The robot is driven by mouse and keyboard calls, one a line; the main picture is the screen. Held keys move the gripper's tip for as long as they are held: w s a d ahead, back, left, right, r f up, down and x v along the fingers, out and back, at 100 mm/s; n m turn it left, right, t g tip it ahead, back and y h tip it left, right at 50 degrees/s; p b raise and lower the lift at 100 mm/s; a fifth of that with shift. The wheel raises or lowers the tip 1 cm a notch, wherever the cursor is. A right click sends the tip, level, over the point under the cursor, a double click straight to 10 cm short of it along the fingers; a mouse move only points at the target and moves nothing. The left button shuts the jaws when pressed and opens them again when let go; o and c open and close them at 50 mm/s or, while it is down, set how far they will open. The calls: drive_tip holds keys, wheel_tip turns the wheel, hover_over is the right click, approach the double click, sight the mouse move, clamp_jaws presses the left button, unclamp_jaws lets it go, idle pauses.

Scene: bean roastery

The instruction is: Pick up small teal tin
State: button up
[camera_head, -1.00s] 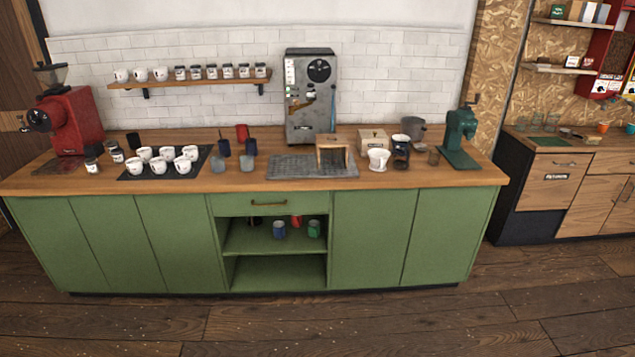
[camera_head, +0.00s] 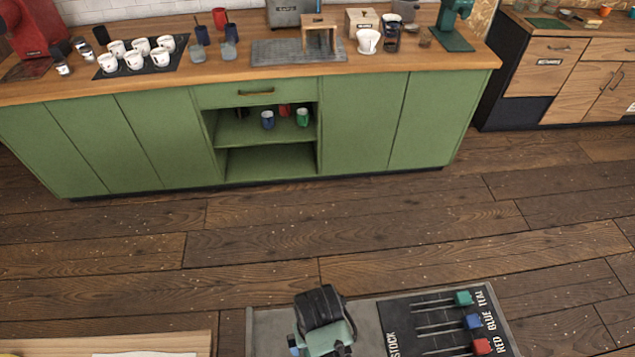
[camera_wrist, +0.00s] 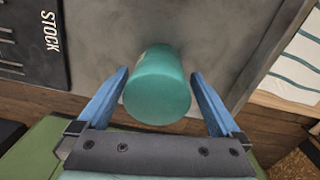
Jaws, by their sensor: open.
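The small teal tin (camera_wrist: 157,87) is a plain cylinder on a grey surface in the wrist view. My gripper (camera_wrist: 160,73) is open, with its two blue fingers on either side of the tin. The tin is between or just ahead of the fingertips; I cannot tell whether either finger touches it. In the head view, the end of my arm is low in the middle over the grey table, and I cannot make out the tin there.
A black STOCK board (camera_head: 432,335) with teal, blue and red sliders lies on the grey table (camera_head: 268,325), right of my arm. A wooden surface (camera_head: 150,343) is at lower left. A green counter (camera_head: 360,130) with cups stands beyond open wooden floor (camera_head: 400,220).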

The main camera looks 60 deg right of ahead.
drive_tip(key=shift+f, duration=1.4)
drive_tip(key=shift+c, duration=0.3)
drive_tip(key=c, duration=1.1)
drive_tip(key=shift+c, duration=0.3)
drive_tip(key=shift+r, duration=0.15)
